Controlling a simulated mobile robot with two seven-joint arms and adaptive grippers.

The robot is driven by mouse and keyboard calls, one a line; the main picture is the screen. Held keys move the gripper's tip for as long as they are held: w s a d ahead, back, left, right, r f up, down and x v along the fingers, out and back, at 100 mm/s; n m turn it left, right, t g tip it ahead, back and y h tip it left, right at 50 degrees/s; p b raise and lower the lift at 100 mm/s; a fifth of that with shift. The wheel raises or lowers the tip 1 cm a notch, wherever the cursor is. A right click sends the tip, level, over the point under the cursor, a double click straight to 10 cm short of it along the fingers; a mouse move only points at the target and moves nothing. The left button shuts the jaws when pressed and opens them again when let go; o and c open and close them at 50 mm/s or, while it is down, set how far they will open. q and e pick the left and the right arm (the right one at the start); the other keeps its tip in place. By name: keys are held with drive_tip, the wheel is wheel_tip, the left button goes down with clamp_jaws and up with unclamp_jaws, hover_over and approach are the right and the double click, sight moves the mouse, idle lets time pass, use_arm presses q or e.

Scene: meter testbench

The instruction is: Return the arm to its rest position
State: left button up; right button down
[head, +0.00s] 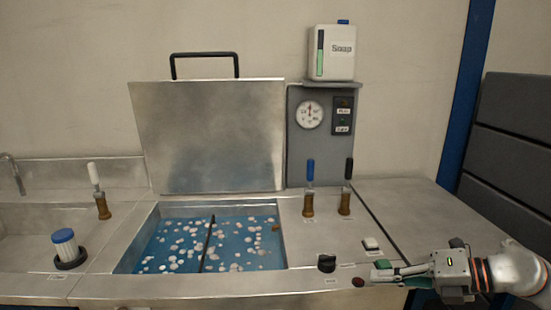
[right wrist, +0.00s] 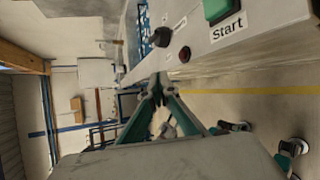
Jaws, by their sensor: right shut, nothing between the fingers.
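My right arm comes in from the right in the head view. Its gripper (head: 376,275) is at the front edge of the metal bench (head: 210,290), next to the control panel. In the right wrist view the teal fingers (right wrist: 158,90) meet at their tips and hold nothing. The red button (right wrist: 185,53) and the green Start button (right wrist: 219,9) on the panel lie beyond the fingers. Whether the fingers touch the bench cannot be told. My left gripper is not in view.
The open basin (head: 150,225) holds blue water with pale pieces, and its lid (head: 210,135) stands up. Two tap-like handles (head: 308,205) (head: 344,203) and a black knob (head: 326,263) stand on the bench. A soap box (head: 335,60) sits above the gauge (head: 309,114). The bench's right side is clear.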

drive_tip(key=s+a+f+m+t+y, duration=0.2)
drive_tip(key=a+m+t+y, duration=0.15)
drive_tip(key=a+m, duration=0.3)
drive_tip(key=s+d+f+m+t+h+p, duration=0.1)
drive_tip(key=s+d+f+m+t+h, duration=0.15)
drive_tip(key=f+m+h, duration=0.45)
drive_tip(key=s+d+f+m+t+h+p, duration=0.1)
drive_tip(key=s+f+m+t+h, duration=0.2)
drive_tip(key=f+m, duration=0.7)
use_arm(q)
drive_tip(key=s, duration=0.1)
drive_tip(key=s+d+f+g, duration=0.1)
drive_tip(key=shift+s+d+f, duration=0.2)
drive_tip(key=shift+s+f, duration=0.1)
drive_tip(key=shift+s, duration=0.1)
use_arm(e)
drive_tip(key=s+f+m+g+h, duration=0.2)
drive_tip(key=s+f+m+g, duration=0.2)
drive_tip(key=s+f, duration=1)
drive_tip(key=m, duration=0.2)
drive_tip(key=shift+s+m+g+h, duration=0.35)
drive_tip(key=shift+s+g, duration=0.05)
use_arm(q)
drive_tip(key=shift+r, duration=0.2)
use_arm(e)
drive_tip(key=shift+a, duration=0.1)
